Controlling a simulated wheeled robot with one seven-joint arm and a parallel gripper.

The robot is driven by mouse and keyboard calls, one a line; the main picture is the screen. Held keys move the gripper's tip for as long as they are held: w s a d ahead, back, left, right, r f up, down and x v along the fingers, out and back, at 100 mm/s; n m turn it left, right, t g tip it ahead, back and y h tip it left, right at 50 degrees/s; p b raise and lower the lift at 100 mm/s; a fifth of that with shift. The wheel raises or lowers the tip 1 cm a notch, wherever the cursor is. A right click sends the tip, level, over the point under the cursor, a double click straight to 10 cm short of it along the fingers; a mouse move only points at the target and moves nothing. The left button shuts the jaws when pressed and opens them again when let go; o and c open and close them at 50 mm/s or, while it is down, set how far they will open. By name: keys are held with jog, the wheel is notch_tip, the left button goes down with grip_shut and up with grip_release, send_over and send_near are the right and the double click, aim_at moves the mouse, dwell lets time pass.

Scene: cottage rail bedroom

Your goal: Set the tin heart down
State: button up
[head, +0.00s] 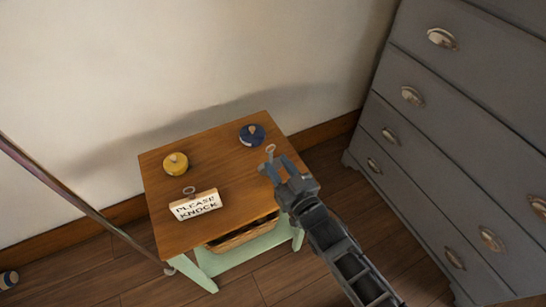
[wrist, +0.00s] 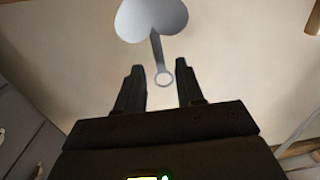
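The tin heart (wrist: 152,17) is a flat grey metal heart with a thin stem and a small ring. In the wrist view its far end is cut off by the top edge. The ring (wrist: 163,79) lies in the gap between my fingertips, with space on both sides. My gripper (wrist: 159,82) is open, and neither finger visibly touches the ring. In the head view my gripper (head: 273,165) is over the right side of the wooden tabletop (head: 222,165). A small ring shows just beyond its tips, and the heart's body is mostly hidden there. I cannot see its contact with the tabletop.
A blue round tin (head: 251,135) stands near the table's back right corner. A yellow round tin (head: 175,163) is at the left. A PLEASE KNOCK sign (head: 196,205) stands at the front left. The middle is clear. A grey dresser (head: 450,130) stands to the right.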

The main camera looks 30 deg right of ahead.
jog(key=s, duration=0.8)
jog(key=shift+d, duration=0.15)
jog(key=shift+s, duration=0.15)
jog(key=s+r+g, duration=0.1)
jog(key=s+r, duration=0.8)
jog(key=s, duration=0.5)
jog(key=s+r+g, duration=0.2)
jog(key=s+r, duration=0.7)
jog(key=s, duration=0.6)
jog(key=shift+d+r+h, duration=0.15)
jog(key=shift+r+h, duration=0.05)
jog(key=shift+h, duration=0.1)
